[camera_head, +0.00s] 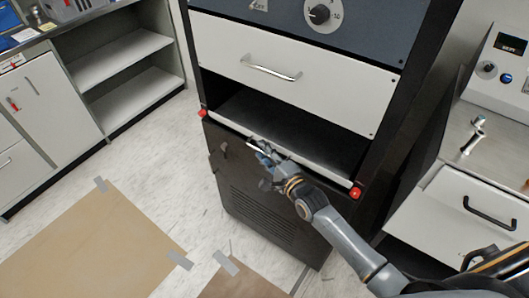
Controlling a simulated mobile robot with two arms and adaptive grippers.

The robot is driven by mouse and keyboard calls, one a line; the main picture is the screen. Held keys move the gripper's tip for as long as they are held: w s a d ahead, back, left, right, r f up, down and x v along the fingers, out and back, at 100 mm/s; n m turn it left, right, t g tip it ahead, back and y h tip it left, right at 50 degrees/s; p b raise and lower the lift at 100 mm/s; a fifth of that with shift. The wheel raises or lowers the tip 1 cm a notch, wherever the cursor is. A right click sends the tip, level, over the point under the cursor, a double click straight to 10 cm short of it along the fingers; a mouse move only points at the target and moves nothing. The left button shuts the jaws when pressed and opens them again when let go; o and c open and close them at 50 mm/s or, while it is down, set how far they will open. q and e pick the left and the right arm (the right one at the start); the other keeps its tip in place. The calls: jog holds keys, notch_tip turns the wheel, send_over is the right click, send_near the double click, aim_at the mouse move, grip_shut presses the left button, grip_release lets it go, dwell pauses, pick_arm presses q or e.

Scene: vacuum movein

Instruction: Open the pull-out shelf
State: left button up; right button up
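The pull-out shelf (320,175) shows as a pale front strip with a red knob at each end, low in the opening of a dark cabinet (263,215). The left red knob (202,113) and the right red knob (355,192) are both clear of my arm. My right gripper (258,152) is at the middle of the strip, beside a short light bar that looks like its handle. The fingers are small and partly hidden, so I cannot tell whether they are closed on the bar. My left gripper is out of view.
Above the opening is a white drawer (225,50) with a metal handle, under a blue panel with a dial (319,14). A bench with another drawer (475,205) stands close on the right. Open shelves (120,50) stand at left. The floor in front has taped brown sheets (90,245).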

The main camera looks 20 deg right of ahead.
grip_shut()
jog(key=shift+a, duration=0.1)
